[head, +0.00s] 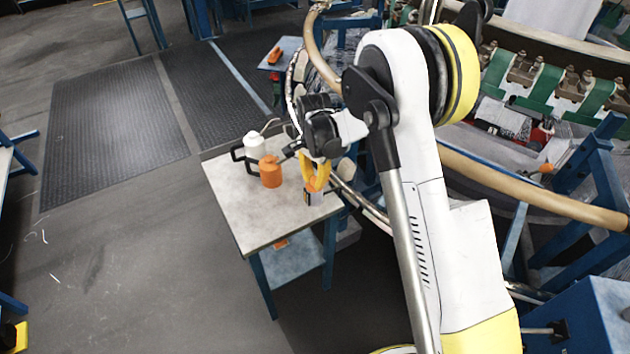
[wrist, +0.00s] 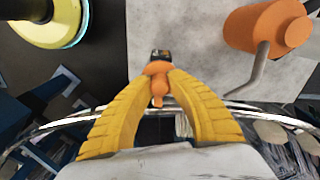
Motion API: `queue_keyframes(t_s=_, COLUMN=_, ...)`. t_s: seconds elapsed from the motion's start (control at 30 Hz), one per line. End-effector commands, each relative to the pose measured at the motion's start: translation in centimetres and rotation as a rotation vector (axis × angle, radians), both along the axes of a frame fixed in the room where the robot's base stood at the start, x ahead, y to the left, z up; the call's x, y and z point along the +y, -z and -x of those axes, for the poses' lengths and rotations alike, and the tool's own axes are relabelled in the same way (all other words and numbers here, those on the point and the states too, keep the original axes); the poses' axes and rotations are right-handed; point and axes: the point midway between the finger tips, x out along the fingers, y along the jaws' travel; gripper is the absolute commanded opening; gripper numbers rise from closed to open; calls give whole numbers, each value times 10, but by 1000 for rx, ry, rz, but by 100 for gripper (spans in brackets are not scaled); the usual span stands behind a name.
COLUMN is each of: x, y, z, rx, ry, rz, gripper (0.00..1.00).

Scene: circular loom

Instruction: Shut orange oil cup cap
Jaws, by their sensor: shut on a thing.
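My gripper (head: 314,178) has yellow fingers and hangs at the right edge of the small table. In the wrist view its fingertips (wrist: 157,72) close on a small orange cap (wrist: 158,85), which shows between and below the tips. A small dark body, apparently the oil cup (wrist: 160,54), shows just beyond the fingertips. In the head view a dark piece (head: 313,198) shows right under the fingers. The fingers hide part of the cap, and I cannot tell whether it is seated on the cup.
An orange oil can (head: 271,175) with a thin spout stands on the table (head: 245,215), left of my gripper; it also shows in the wrist view (wrist: 270,25). A white can (head: 255,147) stands behind it. The loom's curved rails (head: 560,195) are to the right.

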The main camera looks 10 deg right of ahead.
Motion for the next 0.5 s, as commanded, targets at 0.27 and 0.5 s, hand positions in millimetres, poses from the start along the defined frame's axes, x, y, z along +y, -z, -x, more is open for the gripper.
queue_keyframes(t_s=0.27, x=-2, y=0, z=-2, rx=-3, ry=17, rz=3, gripper=0)
queue_keyframes(t_s=0.5, x=-2, y=0, z=-2, rx=-4, ry=16, rz=3, gripper=28)
